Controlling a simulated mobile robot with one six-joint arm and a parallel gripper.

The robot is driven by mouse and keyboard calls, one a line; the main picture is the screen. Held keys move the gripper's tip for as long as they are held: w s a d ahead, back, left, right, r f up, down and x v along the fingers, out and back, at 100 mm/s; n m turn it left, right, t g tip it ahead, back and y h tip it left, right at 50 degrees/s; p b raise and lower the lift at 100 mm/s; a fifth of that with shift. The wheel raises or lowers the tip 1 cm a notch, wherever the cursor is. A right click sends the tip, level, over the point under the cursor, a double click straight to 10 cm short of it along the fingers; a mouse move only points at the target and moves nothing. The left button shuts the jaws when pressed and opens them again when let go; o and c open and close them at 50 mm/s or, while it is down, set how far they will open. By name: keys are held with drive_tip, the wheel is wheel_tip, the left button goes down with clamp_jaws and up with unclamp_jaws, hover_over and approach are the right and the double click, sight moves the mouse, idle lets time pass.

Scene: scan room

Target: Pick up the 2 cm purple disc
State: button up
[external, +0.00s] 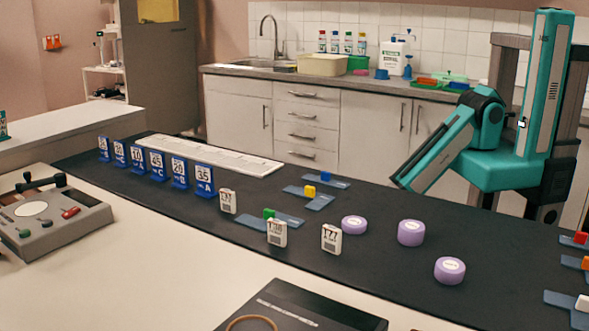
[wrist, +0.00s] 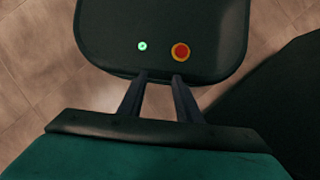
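Three purple discs with white top labels stand on the black bench mat in the external view: a thin one (external: 354,226), a thicker one (external: 411,233) at the right, and another thick one (external: 450,271) nearest the camera. The labels are too small to read, so I cannot tell which disc is 2 cm. My gripper (wrist: 160,77) shows in the wrist view with its two dark fingers apart and nothing between them. No disc shows in the wrist view. In the external view my arm is folded behind the bench, and my gripper cannot be made out there.
White number cards (external: 331,239) stand left of the discs. Blue holders with coloured blocks (external: 311,191) lie behind them, and more (external: 575,262) at the right edge. Blue number stands (external: 204,180) line the left. The mat (external: 497,240) is clear right of the discs.

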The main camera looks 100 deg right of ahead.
drive_tip(key=o, duration=1)
